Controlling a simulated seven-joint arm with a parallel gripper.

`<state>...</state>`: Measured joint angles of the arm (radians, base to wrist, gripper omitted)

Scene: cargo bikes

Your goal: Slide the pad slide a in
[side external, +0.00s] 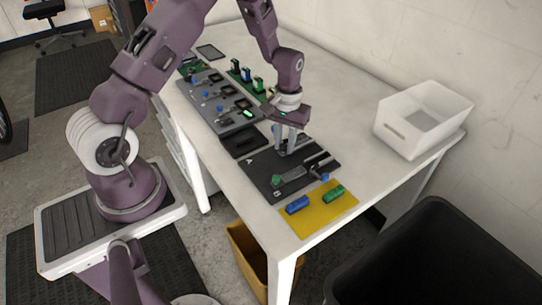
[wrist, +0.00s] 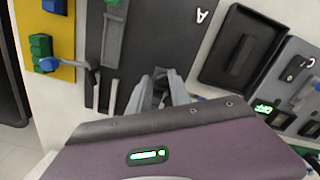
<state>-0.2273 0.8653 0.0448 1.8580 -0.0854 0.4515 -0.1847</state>
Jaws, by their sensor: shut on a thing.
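The dark board marked A (side external: 262,172) lies flat on the table, and it also shows in the wrist view (wrist: 180,42). It carries a grey bar with a green block (side external: 276,181) at one end, and narrow dark rails (side external: 318,160). A blue-ended grey lever (side external: 323,177) sits at the board's near edge. My gripper (side external: 286,150) points down over the far part of the board. In the wrist view its fingers (wrist: 160,88) are close together beside the rails. It is shut on a small part, apparently pad slide a, which is mostly hidden between the fingers.
A yellow mat (side external: 318,212) with a blue block (side external: 297,205) and a green block (side external: 333,194) lies at the near table edge. An empty dark tray (side external: 243,143) and a grey board of fixtures (side external: 215,100) lie beyond. A white bin (side external: 422,118) stands at right.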

